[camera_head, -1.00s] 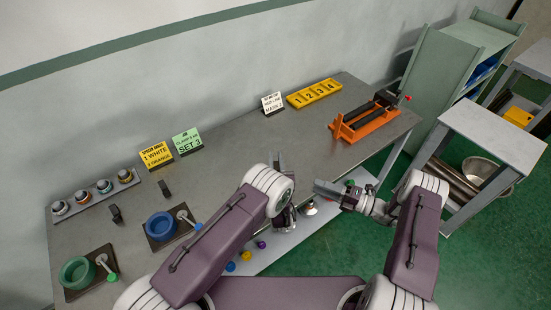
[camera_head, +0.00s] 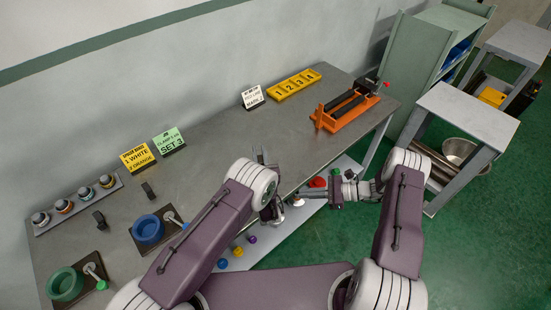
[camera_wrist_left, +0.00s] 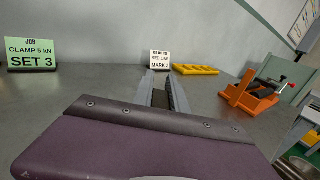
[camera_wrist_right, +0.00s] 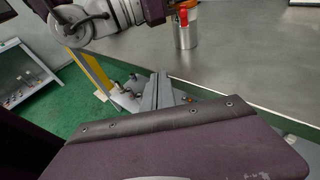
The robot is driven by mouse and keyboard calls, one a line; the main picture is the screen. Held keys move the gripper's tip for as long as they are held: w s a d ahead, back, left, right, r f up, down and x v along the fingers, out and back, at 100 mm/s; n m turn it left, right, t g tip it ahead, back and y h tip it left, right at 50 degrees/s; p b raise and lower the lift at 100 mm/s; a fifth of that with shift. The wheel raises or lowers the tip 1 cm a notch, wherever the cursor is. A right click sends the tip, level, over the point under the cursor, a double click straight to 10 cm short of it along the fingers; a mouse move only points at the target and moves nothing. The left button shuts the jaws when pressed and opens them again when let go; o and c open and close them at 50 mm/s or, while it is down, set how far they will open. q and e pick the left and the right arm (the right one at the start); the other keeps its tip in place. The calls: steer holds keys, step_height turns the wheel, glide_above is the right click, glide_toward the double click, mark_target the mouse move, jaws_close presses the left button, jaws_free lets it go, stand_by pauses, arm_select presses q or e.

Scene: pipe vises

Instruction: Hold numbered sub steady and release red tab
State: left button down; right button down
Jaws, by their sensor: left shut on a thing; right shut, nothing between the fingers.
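My right gripper (camera_head: 302,193) is shut and empty, just right of my left wrist, near the bench edge. Its closed fingers (camera_wrist_right: 160,84) show in the right wrist view.
An orange vise (camera_head: 345,112) and a yellow numbered rack (camera_head: 295,84) sit at the bench's far right. A "RED LINE MARK 2" card (camera_head: 252,97) stands left of the rack. A red knob (camera_head: 317,182) is below the bench edge. The bench middle (camera_head: 222,130) is clear.

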steer(key=w+d+r+n+g+h, duration=0.1)
steer(key=w+r+n+g+h, duration=0.45)
steer(key=n, duration=1.95)
steer(key=w+a+r+n+t+h, duration=0.1)
steer(key=a+r, duration=0.2)
steer(key=r, duration=0.2)
steer(key=w+a+r+n+t+h, duration=0.1)
steer(key=w+a+r+t, duration=0.1)
steer(key=r, duration=0.4)
steer(key=shift+w+a+r, duration=0.25)
steer(key=shift+a, duration=0.15)
steer(key=shift+t, duration=0.25)
steer(key=x, duration=1)
steer(key=shift+d+f, duration=0.15)
steer(key=shift+d, duration=0.05)
